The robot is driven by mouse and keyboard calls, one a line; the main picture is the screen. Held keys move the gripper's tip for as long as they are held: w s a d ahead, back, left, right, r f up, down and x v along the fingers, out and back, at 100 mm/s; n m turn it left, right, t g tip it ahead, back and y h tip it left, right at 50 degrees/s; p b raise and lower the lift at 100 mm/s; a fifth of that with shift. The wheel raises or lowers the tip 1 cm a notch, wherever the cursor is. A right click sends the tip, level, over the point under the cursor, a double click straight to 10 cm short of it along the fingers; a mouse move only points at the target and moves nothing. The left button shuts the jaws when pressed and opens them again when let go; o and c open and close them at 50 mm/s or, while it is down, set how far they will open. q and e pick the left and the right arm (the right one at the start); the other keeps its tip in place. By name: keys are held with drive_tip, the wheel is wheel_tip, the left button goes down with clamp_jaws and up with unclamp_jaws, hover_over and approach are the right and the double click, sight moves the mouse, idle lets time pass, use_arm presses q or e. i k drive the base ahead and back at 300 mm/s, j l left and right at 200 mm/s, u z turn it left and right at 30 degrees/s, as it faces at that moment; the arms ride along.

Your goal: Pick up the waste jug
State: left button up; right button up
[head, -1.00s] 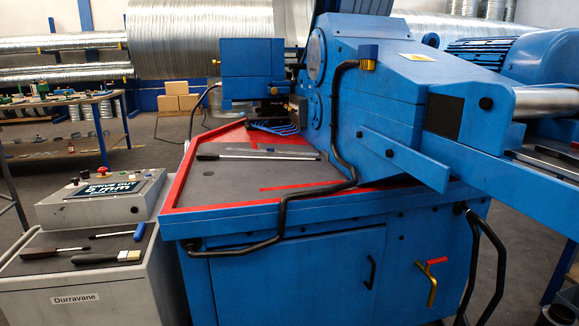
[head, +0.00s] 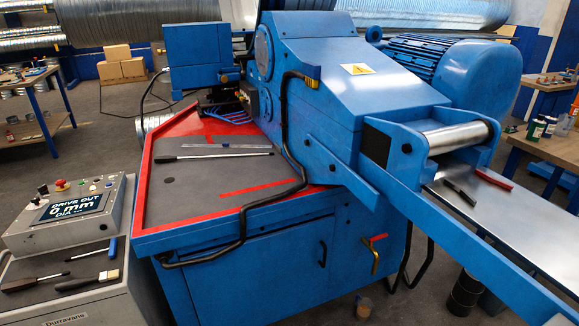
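A small translucent container with a brownish tint (head: 363,306) stands on the floor below the red-handled brass valve (head: 377,252) on the front of the blue machine. It may be the waste jug; it is small and near the bottom of the picture, so I cannot be sure. Neither of my grippers shows in the head view.
The blue machine (head: 255,262) fills the middle, with a metal strip feed table (head: 500,222) to the right. A dark can (head: 465,295) stands under it. A grey control console (head: 65,215) with tools is at left. A workbench (head: 550,150) is at far right.

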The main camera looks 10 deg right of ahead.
sight(364, 305)
drive_tip(key=z, duration=1)
